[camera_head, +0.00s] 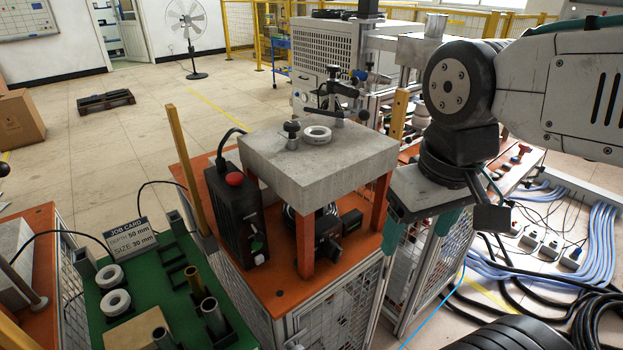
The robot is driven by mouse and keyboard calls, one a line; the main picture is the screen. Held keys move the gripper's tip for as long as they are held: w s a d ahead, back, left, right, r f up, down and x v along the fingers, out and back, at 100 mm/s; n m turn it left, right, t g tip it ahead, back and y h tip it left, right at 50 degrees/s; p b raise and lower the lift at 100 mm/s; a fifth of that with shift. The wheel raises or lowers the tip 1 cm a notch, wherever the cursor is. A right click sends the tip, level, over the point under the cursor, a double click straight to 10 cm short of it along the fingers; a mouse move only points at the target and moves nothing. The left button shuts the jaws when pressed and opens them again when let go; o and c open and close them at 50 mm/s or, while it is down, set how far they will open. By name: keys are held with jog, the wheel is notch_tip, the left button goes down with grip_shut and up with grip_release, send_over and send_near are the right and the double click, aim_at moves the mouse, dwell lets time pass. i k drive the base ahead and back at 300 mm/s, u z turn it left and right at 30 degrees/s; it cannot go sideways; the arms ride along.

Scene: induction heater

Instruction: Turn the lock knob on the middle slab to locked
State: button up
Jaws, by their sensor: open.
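The middle slab (345,165) is a grey block raised on orange legs at the centre of the view. A dark knob (291,128) stands on its top near the back left, beside a white ring (317,134). Whether the knob is set to locked cannot be read from this view. My gripper (417,237) points down to the right of the slab, apart from the knob. Its teal fingers are spread, with nothing seen between them. Parts of the fingers' surroundings are hidden by the gripper body.
A black box with a red button (234,179) stands left of the slab. A green table (180,262) holds rings, tubes and a job card (131,238). A dial gauge stand (338,85) rises behind the slab. Cables (570,240) lie at right.

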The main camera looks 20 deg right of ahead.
aim_at(290, 127)
jog(key=k, duration=1.05)
jog(key=u, duration=0.5)
jog(key=i, duration=0.75)
jog(key=u, duration=0.05)
